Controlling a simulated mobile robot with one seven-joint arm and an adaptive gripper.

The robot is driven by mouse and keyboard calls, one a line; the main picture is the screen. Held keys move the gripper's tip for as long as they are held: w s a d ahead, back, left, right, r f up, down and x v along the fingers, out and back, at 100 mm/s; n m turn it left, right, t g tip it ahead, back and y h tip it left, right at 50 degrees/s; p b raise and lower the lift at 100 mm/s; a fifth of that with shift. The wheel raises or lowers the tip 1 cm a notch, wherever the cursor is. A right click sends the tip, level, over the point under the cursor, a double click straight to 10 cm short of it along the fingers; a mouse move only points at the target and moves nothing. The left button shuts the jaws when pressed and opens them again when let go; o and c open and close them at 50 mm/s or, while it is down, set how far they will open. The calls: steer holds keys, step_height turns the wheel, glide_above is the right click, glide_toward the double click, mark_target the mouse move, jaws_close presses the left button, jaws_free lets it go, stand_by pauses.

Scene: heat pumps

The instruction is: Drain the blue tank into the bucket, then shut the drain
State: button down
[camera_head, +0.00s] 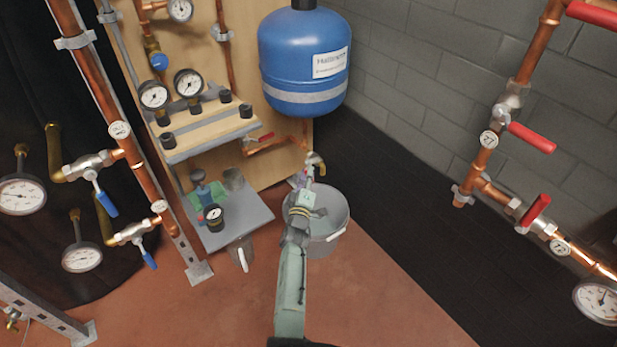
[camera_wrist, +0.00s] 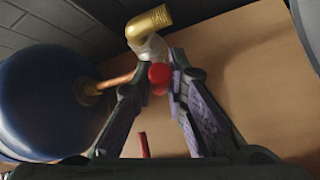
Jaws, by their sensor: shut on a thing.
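The blue tank (camera_head: 303,60) hangs on the wall at the top middle, with a copper pipe (camera_head: 304,130) below it. The drain valve's brass spout (camera_head: 317,160) is over the grey bucket (camera_head: 336,222) on the floor. My gripper (camera_head: 304,182) is at the drain, above the bucket's left side. In the wrist view, my gripper (camera_wrist: 158,72) is shut on the red drain handle (camera_wrist: 160,76), beside the pale valve body (camera_wrist: 151,48) and brass elbow (camera_wrist: 150,22). The tank (camera_wrist: 45,100) fills the left there. No water stream can be made out; my arm hides part of the bucket.
A second red handle (camera_head: 266,137) sits on the copper pipe left of the drain. A bench with gauges (camera_head: 188,84) and a low grey shelf (camera_head: 240,222) stand to the left. Copper pipes with red handles (camera_head: 532,138) are at right. Floor in front is clear.

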steer(key=c, duration=1.6)
jaws_free()
